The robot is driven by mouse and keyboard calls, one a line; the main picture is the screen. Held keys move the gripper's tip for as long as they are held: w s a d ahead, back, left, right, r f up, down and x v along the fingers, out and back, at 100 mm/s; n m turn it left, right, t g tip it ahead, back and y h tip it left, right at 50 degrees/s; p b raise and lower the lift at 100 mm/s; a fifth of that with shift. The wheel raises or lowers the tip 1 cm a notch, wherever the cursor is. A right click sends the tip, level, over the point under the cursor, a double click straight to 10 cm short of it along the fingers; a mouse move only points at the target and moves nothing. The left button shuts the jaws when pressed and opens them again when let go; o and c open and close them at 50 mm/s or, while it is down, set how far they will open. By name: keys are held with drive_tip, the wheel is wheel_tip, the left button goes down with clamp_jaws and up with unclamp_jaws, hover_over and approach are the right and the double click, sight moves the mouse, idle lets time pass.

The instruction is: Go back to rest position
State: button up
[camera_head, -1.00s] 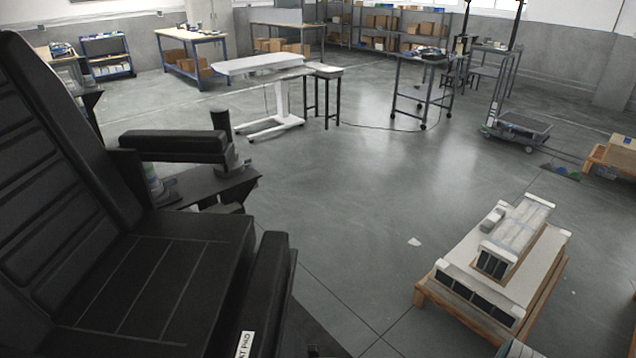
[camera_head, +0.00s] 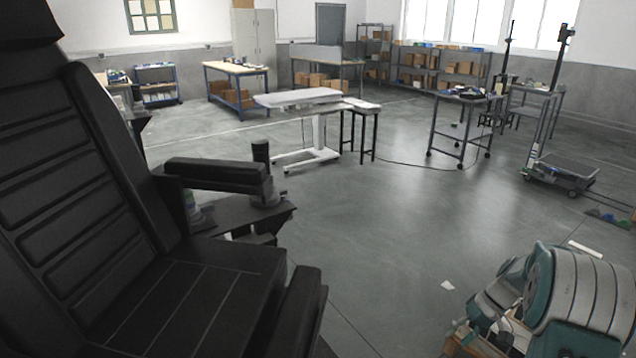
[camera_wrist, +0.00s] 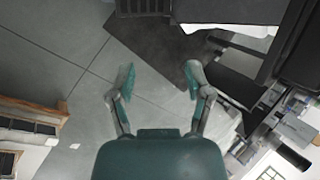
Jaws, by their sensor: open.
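My gripper (camera_wrist: 160,77) is open in the wrist view. Its two fingers are spread wide with nothing between them, and grey floor lies beyond. In the head view, teal and pale grey parts of my arm fill the lower right corner, folded close to the camera. I cannot make out the fingertips there. The arm covers most of the wooden pallet (camera_head: 462,343) behind it.
A large black padded seat (camera_head: 175,300) fills the left of the head view. A white lift table (camera_head: 298,97), a grey wheeled table (camera_head: 468,98) and a wheeled lift cart (camera_head: 566,168) stand farther back. The middle floor is clear.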

drive_tip(key=s+a+r+t+h, duration=0.1)
drive_tip(key=s+a+r, duration=0.25)
drive_tip(key=r, duration=0.25)
drive_tip(key=s+a+r+h, duration=0.2)
drive_tip(key=a+r, duration=0.2)
drive_tip(key=r, duration=0.1)
drive_tip(key=s+a+r+t+h, duration=0.1)
drive_tip(key=s+a+r, duration=0.25)
drive_tip(key=r, duration=0.25)
drive_tip(key=s+a+r+t+h, duration=0.1)
drive_tip(key=s+a+r+t, duration=0.1)
drive_tip(key=s, duration=0.5)
drive_tip(key=s+a+r+t+h, duration=0.1)
drive_tip(key=s+a+r+t, duration=0.1)
drive_tip(key=s+a, duration=0.3)
drive_tip(key=s+r, duration=0.1)
drive_tip(key=s, duration=0.1)
drive_tip(key=shift+s+t+h, duration=0.3)
drive_tip(key=shift+s+t, duration=0.05)
drive_tip(key=shift+t, duration=0.05)
